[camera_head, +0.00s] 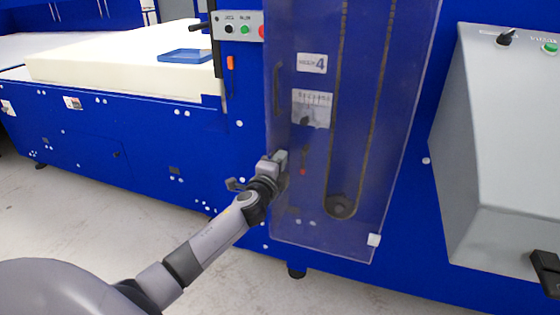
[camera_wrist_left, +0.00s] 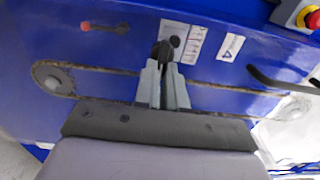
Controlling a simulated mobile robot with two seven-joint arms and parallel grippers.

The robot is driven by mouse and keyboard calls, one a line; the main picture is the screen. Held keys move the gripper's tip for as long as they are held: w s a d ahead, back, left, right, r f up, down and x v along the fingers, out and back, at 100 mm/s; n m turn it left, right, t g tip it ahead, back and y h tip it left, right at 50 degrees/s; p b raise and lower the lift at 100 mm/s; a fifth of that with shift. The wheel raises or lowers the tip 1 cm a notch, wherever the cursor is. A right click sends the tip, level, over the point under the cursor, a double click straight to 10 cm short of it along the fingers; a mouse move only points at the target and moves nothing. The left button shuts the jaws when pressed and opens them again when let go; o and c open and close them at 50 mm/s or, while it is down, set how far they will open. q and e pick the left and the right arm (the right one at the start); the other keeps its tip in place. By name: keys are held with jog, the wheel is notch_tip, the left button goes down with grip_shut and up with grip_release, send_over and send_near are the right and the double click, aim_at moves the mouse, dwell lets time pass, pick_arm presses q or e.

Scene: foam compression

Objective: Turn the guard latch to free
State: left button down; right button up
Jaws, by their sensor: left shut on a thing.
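My left gripper (camera_head: 279,160) is at the left edge of the clear guard (camera_head: 285,225), below the guard's dark handle (camera_head: 277,98). In the left wrist view its two grey fingers (camera_wrist_left: 163,75) are closed together on a small dark knob, which I take for the guard latch (camera_wrist_left: 162,49). The fingers hide much of the latch, and its turned position cannot be read. In the head view the gripper covers it. The guard lies flat over the blue machine front. My right gripper is in neither view.
Behind the guard are a chain (camera_head: 378,85), a sprocket (camera_head: 340,207), a scale sheet (camera_head: 313,108) and a red-tipped lever (camera_head: 303,170). A control panel (camera_head: 237,26) is above. A grey sloped box (camera_head: 505,130) stands right. A foam block (camera_head: 110,65) lies left.

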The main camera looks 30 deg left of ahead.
pick_arm(q)
jog(key=c, duration=1.2)
grip_release()
jog(key=shift+s, duration=0.15)
jog(key=v, duration=0.7)
jog(key=shift+p, duration=0.3)
jog(key=s+d+f+n+g+h+p, duration=0.2)
jog(key=s+d+f+n, duration=0.2)
jog(key=s, duration=0.5)
jog(key=s+d+f+n+g+h+p, duration=0.2)
jog(key=s+d+f+n, duration=0.2)
jog(key=s, duration=0.4)
jog(key=s+d+f+n+g+h+p, duration=0.2)
jog(key=s+d+f+n, duration=0.3)
jog(key=s+d, duration=0.3)
jog(key=shift+s+f+g+p, duration=0.3)
jog(key=shift+s+f+g, duration=0.3)
jog(key=shift+s+f, duration=0.25)
